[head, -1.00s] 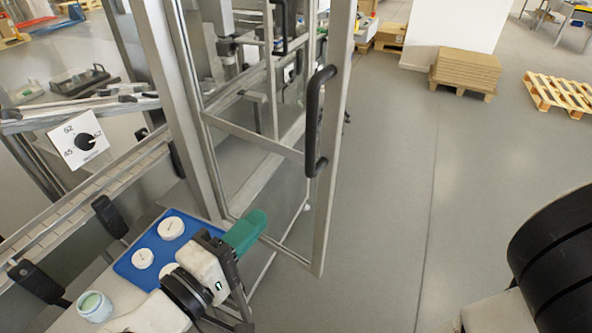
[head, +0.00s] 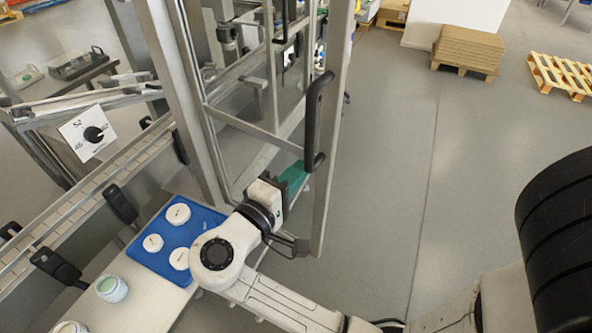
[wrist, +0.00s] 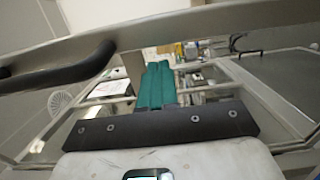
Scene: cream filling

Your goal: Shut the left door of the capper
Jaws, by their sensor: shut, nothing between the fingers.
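The left door (head: 331,150) of the capper is a metal-framed clear panel. It stands open, swung out from the machine, with a black bar handle (head: 314,125) on its free edge post. My gripper (head: 296,177), with green fingers, is at the door's lower half, close to the lower end of the handle. In the wrist view my fingers (wrist: 156,85) are together and hold nothing. There the door's frame (wrist: 200,22) crosses above them and the handle (wrist: 70,70) is at upper left. My arm hides part of the door's bottom edge. I cannot tell whether the fingers touch the door.
A blue tray (head: 150,258) with white round lids lies on the bench at lower left, near my arm. An open jar (head: 111,288) stands beside it. A dial panel (head: 88,133) and a conveyor are at left. The floor (head: 400,150) right of the door is clear.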

